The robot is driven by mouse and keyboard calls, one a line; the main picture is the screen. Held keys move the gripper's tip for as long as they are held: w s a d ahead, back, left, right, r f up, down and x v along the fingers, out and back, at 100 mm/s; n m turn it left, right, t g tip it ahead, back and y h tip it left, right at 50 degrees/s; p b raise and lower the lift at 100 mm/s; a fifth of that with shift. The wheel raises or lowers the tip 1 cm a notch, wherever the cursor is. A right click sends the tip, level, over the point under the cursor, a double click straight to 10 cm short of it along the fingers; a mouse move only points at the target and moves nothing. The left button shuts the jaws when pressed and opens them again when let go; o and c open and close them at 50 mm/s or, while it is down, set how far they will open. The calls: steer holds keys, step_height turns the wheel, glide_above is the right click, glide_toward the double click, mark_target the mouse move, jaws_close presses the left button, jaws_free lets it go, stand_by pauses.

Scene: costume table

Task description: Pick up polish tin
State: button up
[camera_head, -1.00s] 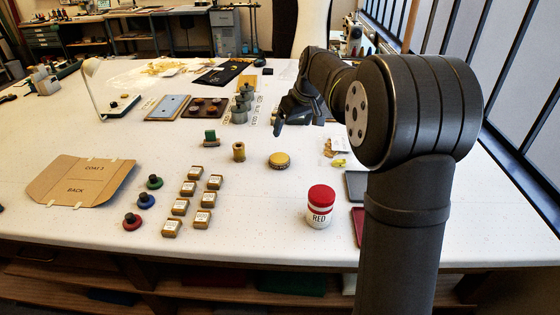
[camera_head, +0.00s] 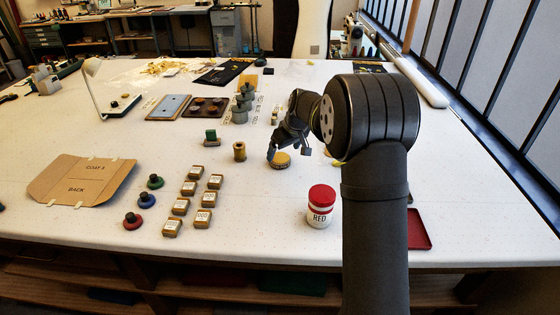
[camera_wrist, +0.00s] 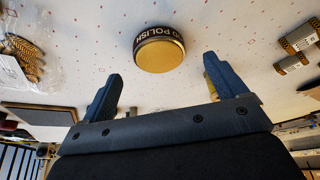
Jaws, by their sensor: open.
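The polish tin (camera_head: 281,160) is a low round tin with a gold lid and a dark rim. It stands on the white table, right of the wooden spool. In the wrist view the polish tin (camera_wrist: 159,50) shows its "POLISH" label and lies ahead of the two fingers, between their lines. My gripper (camera_head: 289,150) is just above and beside the tin in the head view, partly overlapping it. In the wrist view my gripper (camera_wrist: 162,82) is open, its fingers wide apart with nothing between them. Whether a finger touches the tin cannot be told.
A thread spool (camera_head: 239,151) and a green-topped block (camera_head: 211,138) stand left of the tin. A red-lidded jar (camera_head: 320,206) stands nearer the front, with a red tray (camera_head: 418,229) to its right. Small labelled boxes (camera_head: 203,218) sit front left. Table between tin and jar is clear.

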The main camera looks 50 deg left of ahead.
mark_target(281, 158)
steer(key=x, duration=0.5)
steer(key=shift+d, duration=0.1)
steer(key=shift+r, duration=0.1)
steer(key=c, duration=1.2)
steer(key=shift+r, duration=0.1)
